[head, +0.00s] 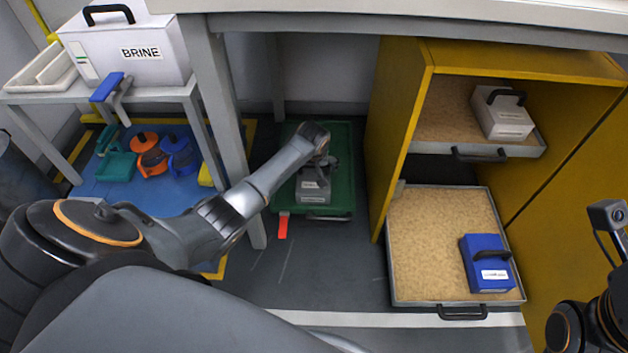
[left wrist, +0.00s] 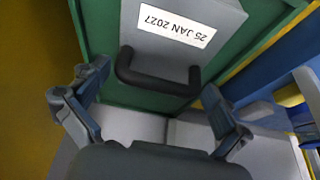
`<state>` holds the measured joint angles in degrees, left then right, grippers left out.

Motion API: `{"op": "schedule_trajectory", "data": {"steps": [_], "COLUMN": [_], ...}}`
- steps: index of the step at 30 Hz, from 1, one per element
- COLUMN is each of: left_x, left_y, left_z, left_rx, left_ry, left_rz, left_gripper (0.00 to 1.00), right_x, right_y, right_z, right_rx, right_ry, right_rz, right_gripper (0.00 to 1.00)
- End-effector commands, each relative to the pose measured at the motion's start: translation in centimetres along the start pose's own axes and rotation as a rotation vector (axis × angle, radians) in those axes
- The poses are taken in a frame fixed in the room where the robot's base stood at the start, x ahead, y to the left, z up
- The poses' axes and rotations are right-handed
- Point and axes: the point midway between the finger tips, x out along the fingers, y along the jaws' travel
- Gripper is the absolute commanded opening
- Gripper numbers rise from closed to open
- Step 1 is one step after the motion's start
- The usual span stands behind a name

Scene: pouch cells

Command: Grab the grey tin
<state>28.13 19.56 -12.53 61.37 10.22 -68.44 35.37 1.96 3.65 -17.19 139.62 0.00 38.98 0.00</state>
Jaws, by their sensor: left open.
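The grey tin (head: 312,195) sits on a green tray (head: 343,170) on the floor under the table, partly hidden by my left arm. In the left wrist view the tin (left wrist: 150,18) shows a white label reading "25 JAN 2027" and a black handle (left wrist: 155,82). My left gripper (left wrist: 155,85) is open, one finger on each side of the handle, with visible gaps to it. In the head view my left gripper (head: 320,158) is over the tin's far part. Part of my right arm shows at the right edge, but its jaws cannot be made out.
A red tag (head: 283,227) lies before the green tray.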

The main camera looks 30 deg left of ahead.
Motion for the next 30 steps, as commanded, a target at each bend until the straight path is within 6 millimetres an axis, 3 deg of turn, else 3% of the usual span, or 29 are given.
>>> {"op": "schedule_trajectory", "data": {"steps": [11,21,30], "left_x": [0.52,0.54,0.07], "left_y": [0.01,0.0,0.1], "left_z": [-0.08,-0.03,-0.47], "left_rx": [0.0,0.0,-0.001], "left_ry": [0.002,0.001,0.008], "left_rz": [0.001,0.0,0.003], "left_gripper": [0.98,0.3,0.3], "right_x": [0.33,0.33,0.56], "right_y": [-0.06,-0.08,-0.06], "right_z": [-0.11,-0.14,-0.2], "right_rx": [-0.002,-0.002,-0.002], "right_ry": [0.015,0.016,0.018], "right_rz": [-0.006,-0.006,-0.006], "right_gripper": [0.24,0.24,0.24]}}
